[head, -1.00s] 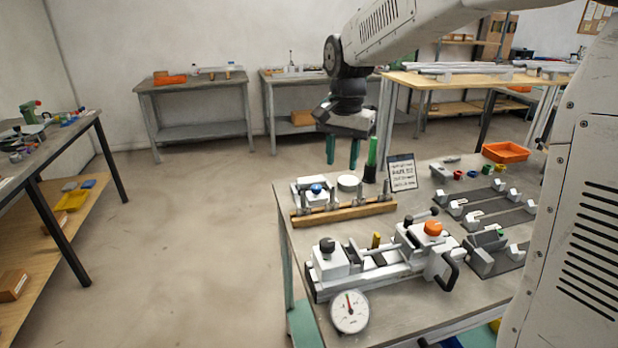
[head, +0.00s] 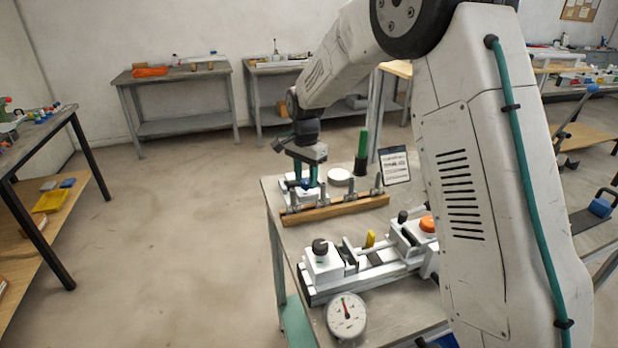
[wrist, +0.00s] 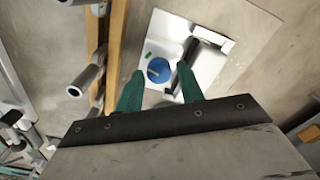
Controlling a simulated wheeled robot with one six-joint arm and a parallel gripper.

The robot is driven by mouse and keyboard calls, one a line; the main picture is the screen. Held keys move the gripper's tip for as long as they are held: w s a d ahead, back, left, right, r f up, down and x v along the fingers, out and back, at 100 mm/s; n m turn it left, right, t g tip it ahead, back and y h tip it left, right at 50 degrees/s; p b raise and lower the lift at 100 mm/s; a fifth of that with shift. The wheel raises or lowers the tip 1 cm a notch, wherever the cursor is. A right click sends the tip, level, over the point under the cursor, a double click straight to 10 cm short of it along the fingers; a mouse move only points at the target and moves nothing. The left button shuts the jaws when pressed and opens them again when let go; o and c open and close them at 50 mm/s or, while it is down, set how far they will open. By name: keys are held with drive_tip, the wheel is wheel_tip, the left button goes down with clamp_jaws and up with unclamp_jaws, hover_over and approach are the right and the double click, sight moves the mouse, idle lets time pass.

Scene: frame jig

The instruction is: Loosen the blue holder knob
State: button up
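The blue holder knob (wrist: 159,70) is a round blue disc with a pale line on its top. It sits on a white holder plate (wrist: 163,30) beside a dark bar. In the wrist view it lies between the two green fingertips of my gripper (wrist: 161,73), which are apart with space on both sides. In the head view my gripper (head: 304,172) hangs over the white holder at the table's back left, and its fingers mostly hide the knob. I cannot tell whether the fingertips are down at the knob's height.
A wooden rail with upright metal pins (head: 345,205) stands just in front of the holder. A white round disc (head: 340,176), a green cylinder (head: 362,145) and a printed sign (head: 395,165) are close by. A white clamp jig (head: 325,262) and a dial gauge (head: 346,315) are nearer.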

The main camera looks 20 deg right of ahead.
drive_tip(key=shift+f, duration=0.35)
drive_tip(key=c, duration=0.7)
drive_tip(key=shift+d, duration=0.25)
drive_tip(key=shift+a, duration=0.1)
drive_tip(key=shift+n, duration=0.3)
